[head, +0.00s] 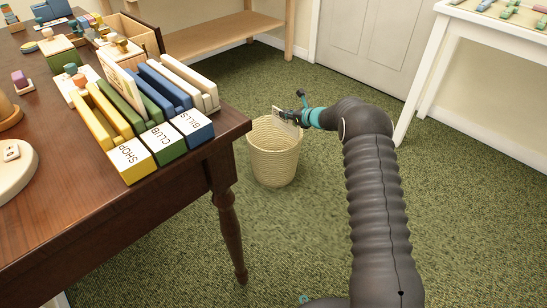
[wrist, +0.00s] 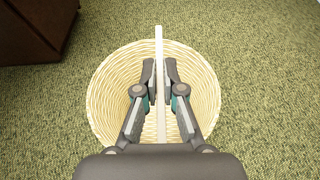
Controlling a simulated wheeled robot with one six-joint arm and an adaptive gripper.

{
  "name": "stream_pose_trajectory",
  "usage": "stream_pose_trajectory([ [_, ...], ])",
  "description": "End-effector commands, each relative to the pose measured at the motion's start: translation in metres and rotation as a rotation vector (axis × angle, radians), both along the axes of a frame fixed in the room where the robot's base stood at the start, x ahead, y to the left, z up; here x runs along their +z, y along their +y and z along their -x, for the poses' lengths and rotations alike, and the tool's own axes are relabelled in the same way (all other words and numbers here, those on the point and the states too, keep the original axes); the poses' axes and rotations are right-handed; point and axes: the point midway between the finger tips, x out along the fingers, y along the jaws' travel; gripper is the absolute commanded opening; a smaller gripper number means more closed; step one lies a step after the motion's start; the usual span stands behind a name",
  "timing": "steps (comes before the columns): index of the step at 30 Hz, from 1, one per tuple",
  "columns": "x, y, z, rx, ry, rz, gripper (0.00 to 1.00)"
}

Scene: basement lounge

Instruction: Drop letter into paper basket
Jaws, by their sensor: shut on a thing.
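The paper basket (head: 274,164) is a round, cream woven basket standing on the green carpet beside the table. My gripper (head: 297,116) is over the basket's right side in the head view. In the wrist view my gripper (wrist: 160,82) is shut on the letter (wrist: 159,45), a thin pale piece seen edge-on between the two fingers. The letter (head: 286,120) also shows in the head view, at the basket's opening. How deep the letter reaches is hard to tell.
A dark wooden table (head: 110,215) fills the left, with yellow, green and blue labelled holders (head: 160,142) near its corner. A white table (head: 470,22) stands at the right. A wooden shelf (head: 215,35) and a door (head: 370,40) are behind. Carpet around the basket is clear.

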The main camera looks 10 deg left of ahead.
Motion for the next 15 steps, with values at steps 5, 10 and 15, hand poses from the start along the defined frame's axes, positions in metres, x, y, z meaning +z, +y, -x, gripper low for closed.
stream_pose_trajectory([
  [5, 0.001, 0.025, -0.017, 0.008, -0.001, 0.000, 0.00],
  [10, 0.001, 0.031, -0.020, 0.008, 0.001, -0.002, 0.00],
  [15, -0.009, 0.031, -0.020, 0.008, 0.001, -0.001, 0.00],
])
